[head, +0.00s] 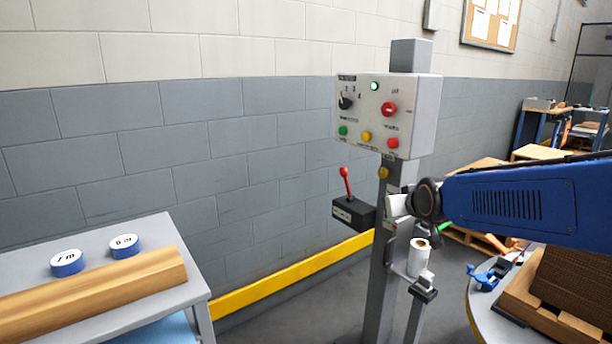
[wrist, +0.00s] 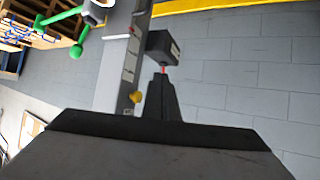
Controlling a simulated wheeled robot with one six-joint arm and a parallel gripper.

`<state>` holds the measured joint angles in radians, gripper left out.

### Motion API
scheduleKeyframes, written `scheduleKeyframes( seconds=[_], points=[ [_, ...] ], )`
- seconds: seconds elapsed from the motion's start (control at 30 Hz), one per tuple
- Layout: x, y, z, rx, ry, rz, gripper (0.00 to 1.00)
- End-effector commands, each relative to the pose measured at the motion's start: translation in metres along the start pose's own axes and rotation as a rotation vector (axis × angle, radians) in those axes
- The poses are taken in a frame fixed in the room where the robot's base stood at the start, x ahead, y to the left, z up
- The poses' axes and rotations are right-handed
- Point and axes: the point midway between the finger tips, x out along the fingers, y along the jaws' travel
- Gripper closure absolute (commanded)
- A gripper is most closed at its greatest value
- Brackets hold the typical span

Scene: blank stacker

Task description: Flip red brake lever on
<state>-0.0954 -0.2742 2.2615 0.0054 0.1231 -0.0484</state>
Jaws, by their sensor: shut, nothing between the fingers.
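The red brake lever (head: 345,180) stands up from a small black box (head: 353,213) on the left side of the grey post, leaning slightly left in the head view. In the wrist view the box (wrist: 164,45) is past the fingertips, and only a sliver of the red lever (wrist: 163,70) shows. My gripper (wrist: 162,78) is shut and empty, its tips lined up with the lever and covering most of it. I cannot tell whether they touch. In the head view my blue arm comes from the right; the fingers are not visible there.
A control panel (head: 387,118) with buttons and a knob tops the post (head: 380,270). A shelf with a white cup-like roll (head: 418,258) is below my wrist. A table (head: 85,248) with a wooden beam is at left, a round table at right. A yellow rail (head: 290,274) runs along the wall.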

Motion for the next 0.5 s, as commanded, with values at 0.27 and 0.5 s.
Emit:
scheduleKeyframes(
  seconds=[0.27, 0.5],
  points=[
    [-0.087, 0.011, 0.091, 0.035, -0.213, 0.019, 1.00],
    [-0.160, 0.013, 0.178, 0.069, -0.401, 0.035, 1.00]
  ],
)
